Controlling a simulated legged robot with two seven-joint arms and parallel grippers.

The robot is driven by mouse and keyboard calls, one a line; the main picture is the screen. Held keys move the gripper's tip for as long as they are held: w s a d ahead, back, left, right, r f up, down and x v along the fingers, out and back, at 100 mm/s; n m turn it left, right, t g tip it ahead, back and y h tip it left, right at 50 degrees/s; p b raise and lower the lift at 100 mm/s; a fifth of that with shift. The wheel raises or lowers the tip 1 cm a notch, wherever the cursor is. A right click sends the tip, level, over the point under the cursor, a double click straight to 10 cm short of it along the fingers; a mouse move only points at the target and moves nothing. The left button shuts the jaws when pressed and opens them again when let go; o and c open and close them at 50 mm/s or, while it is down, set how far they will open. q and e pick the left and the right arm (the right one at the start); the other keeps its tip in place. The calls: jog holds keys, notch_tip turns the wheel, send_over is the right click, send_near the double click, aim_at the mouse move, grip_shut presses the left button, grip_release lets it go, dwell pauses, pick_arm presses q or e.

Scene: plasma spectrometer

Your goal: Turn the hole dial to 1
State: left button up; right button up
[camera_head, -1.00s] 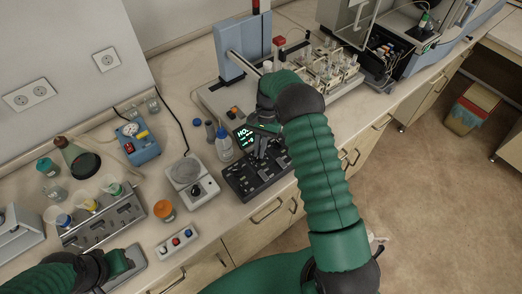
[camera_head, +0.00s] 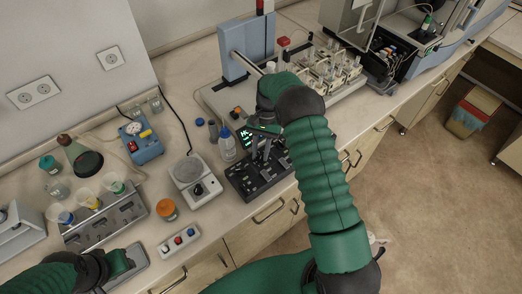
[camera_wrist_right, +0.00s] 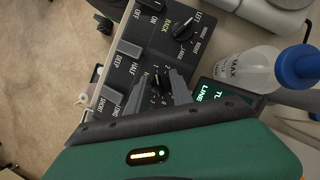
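The dark control panel (camera_head: 243,181) stands on the bench front, partly under my right arm. In the right wrist view, the panel (camera_wrist_right: 128,72) carries labelled switches and black dials. A small black dial (camera_wrist_right: 162,84), ringed by small numbers, sits between the fingers of my right gripper (camera_wrist_right: 156,88); its exact setting is too small to read. The grey fingers are apart, one on each side of the dial; contact cannot be told. In the head view, my right gripper (camera_head: 262,150) is over the panel. My left gripper (camera_head: 122,264) is low at the left, fingers unclear.
The panel's screen (camera_wrist_right: 212,94) shows green text, partly hidden. A bottle with a blue cap (camera_wrist_right: 245,68) stands close beside the panel. A scale-like device (camera_head: 193,178), an orange-lidded jar (camera_head: 167,209) and a small button box (camera_head: 179,241) are to the left.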

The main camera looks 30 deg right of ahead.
jog(key=shift+f, duration=0.1)
jog(key=shift+w+d+r, duration=0.15)
jog(key=shift+d+r, duration=0.2)
jog(key=v, duration=1.6)
jog(key=shift+b, duration=0.3)
jog(key=shift+a, duration=0.1)
